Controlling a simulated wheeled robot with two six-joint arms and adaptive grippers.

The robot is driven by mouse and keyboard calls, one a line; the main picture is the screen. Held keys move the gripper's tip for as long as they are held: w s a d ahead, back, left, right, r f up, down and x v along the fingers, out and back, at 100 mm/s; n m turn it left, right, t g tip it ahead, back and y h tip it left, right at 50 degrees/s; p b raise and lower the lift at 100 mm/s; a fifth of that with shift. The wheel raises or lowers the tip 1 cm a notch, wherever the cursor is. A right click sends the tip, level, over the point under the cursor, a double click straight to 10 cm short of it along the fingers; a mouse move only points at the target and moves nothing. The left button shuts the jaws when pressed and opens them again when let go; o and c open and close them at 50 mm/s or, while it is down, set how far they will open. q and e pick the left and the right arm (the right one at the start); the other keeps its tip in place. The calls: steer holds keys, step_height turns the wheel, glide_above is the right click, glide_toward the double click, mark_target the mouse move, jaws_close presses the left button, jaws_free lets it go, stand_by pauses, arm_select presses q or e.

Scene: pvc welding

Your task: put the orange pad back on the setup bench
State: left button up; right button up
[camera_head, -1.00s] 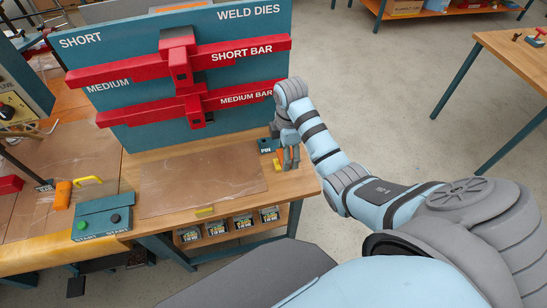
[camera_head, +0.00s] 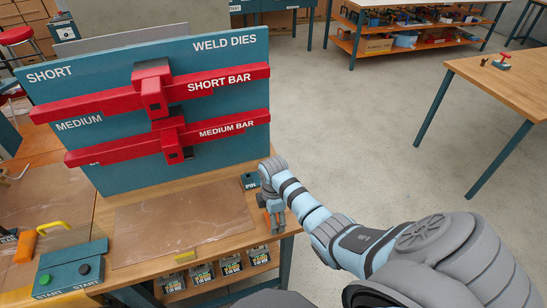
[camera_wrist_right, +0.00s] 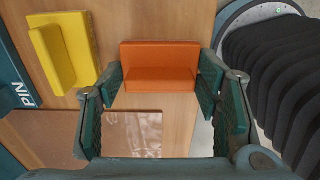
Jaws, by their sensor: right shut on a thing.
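My right gripper (camera_wrist_right: 160,115) is shut on the orange pad (camera_wrist_right: 158,66), whose stepped block shows between its green-lined fingers in the right wrist view. In the head view my right gripper (camera_head: 276,228) points down at the right end of a wooden bench (camera_head: 225,245). Only a sliver of the orange pad shows there, at the fingers. I cannot tell whether the pad touches the bench top. My left gripper is not in view.
A yellow block (camera_wrist_right: 66,50) and a teal PIN block (camera_head: 250,181) are near the gripper. A brown mat (camera_head: 180,222) covers mid-bench. The weld dies board (camera_head: 220,130) stands behind. Another wooden table (camera_head: 505,85) is at right, with open floor between.

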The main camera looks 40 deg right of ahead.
steer(key=shift+s+r+p, duration=0.1)
steer(key=shift+r+p, duration=0.05)
steer(key=shift+p, duration=0.15)
steer(key=o, duration=1.1)
step_height(320, 180, up, 12)
steer(key=p, duration=0.3)
